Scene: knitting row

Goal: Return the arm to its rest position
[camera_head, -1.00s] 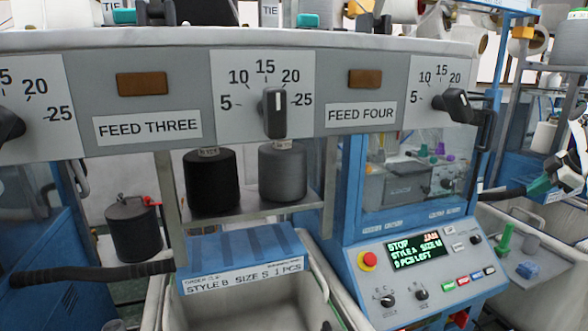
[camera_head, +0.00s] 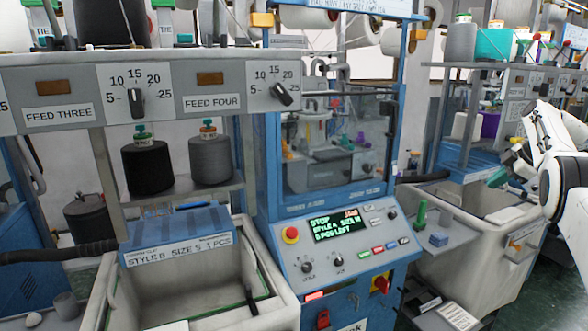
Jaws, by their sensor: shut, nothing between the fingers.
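My white arm (camera_head: 556,150) comes in from the right edge of the head view. My gripper (camera_head: 497,178) is at its lower left end, with green parts at the tip. It is small in the picture, shut and holding nothing. It hangs in front of the machine on the right, above and to the right of a grey side shelf (camera_head: 452,240). Whether it touches anything there I cannot tell.
A blue knitting machine with a control panel (camera_head: 344,234) stands in the middle. A green peg (camera_head: 421,213) stands on the side shelf. Dark floor shows at lower right.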

